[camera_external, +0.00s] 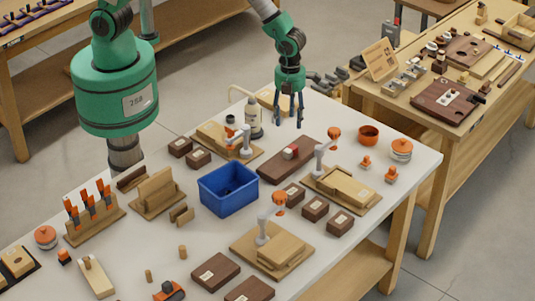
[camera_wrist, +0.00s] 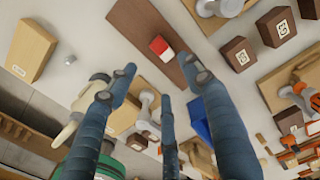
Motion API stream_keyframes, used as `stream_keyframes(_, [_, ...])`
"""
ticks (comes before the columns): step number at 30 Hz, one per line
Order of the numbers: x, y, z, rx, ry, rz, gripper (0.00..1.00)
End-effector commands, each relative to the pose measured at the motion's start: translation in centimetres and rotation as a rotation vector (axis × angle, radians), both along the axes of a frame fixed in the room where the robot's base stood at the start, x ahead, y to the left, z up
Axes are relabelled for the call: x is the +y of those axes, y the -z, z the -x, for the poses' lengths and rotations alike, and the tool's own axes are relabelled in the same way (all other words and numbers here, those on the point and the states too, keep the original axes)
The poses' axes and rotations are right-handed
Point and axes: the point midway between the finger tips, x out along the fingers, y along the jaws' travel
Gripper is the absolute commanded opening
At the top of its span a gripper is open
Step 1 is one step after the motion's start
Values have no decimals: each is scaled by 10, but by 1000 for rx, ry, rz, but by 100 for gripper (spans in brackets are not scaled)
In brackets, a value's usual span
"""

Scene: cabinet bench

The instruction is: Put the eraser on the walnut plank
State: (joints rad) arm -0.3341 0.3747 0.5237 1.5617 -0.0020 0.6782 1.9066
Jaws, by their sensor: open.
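The eraser (camera_external: 291,152), a small red and white block, sits on the dark brown walnut plank (camera_external: 273,170). In the wrist view the eraser (camera_wrist: 161,47) lies on the bare middle of the plank (camera_wrist: 140,22), inside its edges. My gripper (camera_external: 289,118) is above the table, up and behind the plank in the outside view, with its blue fingers pointing down. In the wrist view my gripper (camera_wrist: 165,88) shows its fingers spread with nothing between them. The eraser is apart from the fingers.
A blue bin (camera_external: 228,190) stands left of the plank. Small dark boxes (camera_external: 315,208) and a wooden fixture with an orange-topped clamp (camera_external: 345,188) are right of the plank. An orange bowl (camera_external: 369,134) stands farther right.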

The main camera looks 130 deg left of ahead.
Motion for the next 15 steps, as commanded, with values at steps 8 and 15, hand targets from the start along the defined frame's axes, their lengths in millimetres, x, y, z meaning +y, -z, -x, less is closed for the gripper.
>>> stream_keyframes(8, [0,0,0,0,0,0,51])
stream_keyframes(15, [-4,-14,-1,-11,-22,-3,51])
